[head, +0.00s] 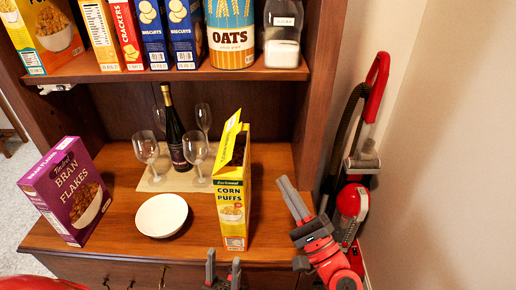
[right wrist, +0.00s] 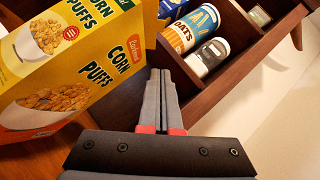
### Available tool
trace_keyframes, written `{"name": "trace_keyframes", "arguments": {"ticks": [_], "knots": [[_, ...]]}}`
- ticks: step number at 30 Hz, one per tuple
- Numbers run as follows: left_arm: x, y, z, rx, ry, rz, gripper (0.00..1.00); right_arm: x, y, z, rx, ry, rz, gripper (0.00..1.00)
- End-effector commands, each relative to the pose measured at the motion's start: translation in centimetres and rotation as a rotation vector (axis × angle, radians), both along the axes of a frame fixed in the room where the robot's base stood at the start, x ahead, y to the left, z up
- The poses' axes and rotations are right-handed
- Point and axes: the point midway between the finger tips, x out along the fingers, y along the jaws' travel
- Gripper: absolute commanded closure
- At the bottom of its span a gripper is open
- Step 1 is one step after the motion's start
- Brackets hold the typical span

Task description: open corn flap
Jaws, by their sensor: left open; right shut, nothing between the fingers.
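The yellow Corn Puffs box (head: 231,213) stands upright near the front of the wooden counter. A yellow flap (head: 228,138) sticks up from its top, with a dark gap beside it. In the right wrist view the box (right wrist: 75,75) fills the left side, close up; its top is cut off there. My right gripper (head: 281,180) is shut and empty, to the right of the box; its fingertips also show in the right wrist view (right wrist: 160,72). My left gripper (head: 223,262) is open and empty, low in front of the box and counter edge.
A white bowl (head: 161,215) and a purple Bran Flakes box (head: 68,192) stand left of the Corn Puffs. Several glasses (head: 197,155) and a dark bottle (head: 176,130) stand behind. The hutch shelf (head: 200,75) overhangs the back. A red vacuum (head: 352,200) stands at right.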

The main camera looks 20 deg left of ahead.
Motion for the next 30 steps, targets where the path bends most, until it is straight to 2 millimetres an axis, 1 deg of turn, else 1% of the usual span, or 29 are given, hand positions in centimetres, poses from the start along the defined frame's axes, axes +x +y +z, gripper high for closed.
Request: {"name": "trace_keyframes", "arguments": {"ticks": [2,5,15,17,18,22,26,30], "knots": [[0.0,0.0,0.2,0.000,0.000,0.000,0.50,-0.2,0.7,0.7,0.004,-0.005,0.023,1.00],[0.0,0.0,0.7,0.000,0.000,0.000,0.50,0.5,1.6,1.4,0.003,-0.007,0.025,1.00],[0.0,0.0,2.5,0.000,0.000,0.000,0.50,4.5,6.4,4.8,0.001,-0.005,0.021,1.00],[0.0,0.0,2.7,0.000,0.000,0.000,0.50,5.2,7.1,5.4,0.002,-0.006,0.018,1.00],[0.0,0.0,3.4,0.000,0.000,0.000,0.50,5.1,7.6,6.2,0.003,-0.005,0.018,1.00],[0.0,0.0,4.4,0.000,0.000,0.000,0.50,4.7,8.9,7.3,0.003,-0.004,0.019,1.00],[0.0,0.0,4.8,0.000,0.000,0.000,0.50,4.6,9.5,7.7,0.003,-0.004,0.014,1.00],[0.0,0.0,4.9,0.000,0.000,0.000,0.50,4.5,9.7,7.8,0.003,-0.002,0.014,1.00]]}}
